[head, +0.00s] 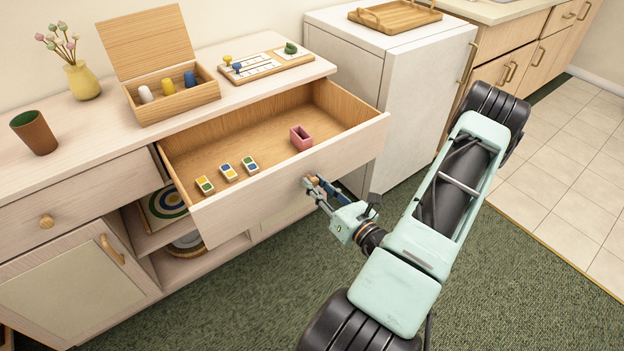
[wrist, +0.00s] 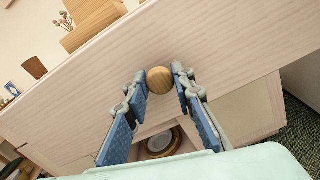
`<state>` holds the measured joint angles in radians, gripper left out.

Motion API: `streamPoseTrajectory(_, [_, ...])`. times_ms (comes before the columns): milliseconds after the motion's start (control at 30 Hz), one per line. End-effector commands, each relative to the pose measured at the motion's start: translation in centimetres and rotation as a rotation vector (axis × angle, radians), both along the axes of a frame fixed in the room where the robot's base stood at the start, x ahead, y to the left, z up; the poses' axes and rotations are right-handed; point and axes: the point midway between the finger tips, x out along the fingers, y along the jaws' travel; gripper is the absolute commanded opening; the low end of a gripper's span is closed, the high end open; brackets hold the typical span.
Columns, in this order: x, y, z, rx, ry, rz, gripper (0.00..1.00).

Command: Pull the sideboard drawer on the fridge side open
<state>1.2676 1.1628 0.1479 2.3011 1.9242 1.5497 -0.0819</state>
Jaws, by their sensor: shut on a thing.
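The sideboard (head: 70,155) stands along the wall, and the white fridge (head: 400,100) is to its right. The sideboard drawer on the fridge side (head: 235,150) is pulled well out, with its inside in view. In the wrist view the knob (wrist: 160,80) sits between the tips of my two blue-padded fingers (wrist: 160,84).
On the sideboard top are a vase (head: 82,80), a brown cup (head: 34,132), an open wooden box (head: 172,100) and a game board (head: 265,65). The left drawer (head: 80,190) is shut. A wooden tray (head: 396,14) lies on the fridge. Green carpet (head: 270,290) in front is clear.

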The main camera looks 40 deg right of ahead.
Motion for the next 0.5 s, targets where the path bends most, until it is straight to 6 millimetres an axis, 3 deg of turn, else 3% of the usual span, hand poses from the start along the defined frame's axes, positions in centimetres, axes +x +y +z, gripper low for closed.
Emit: streamPoseTrajectory(500, [-0.85,0.01,-0.15,0.002,0.004,-0.001,0.00])
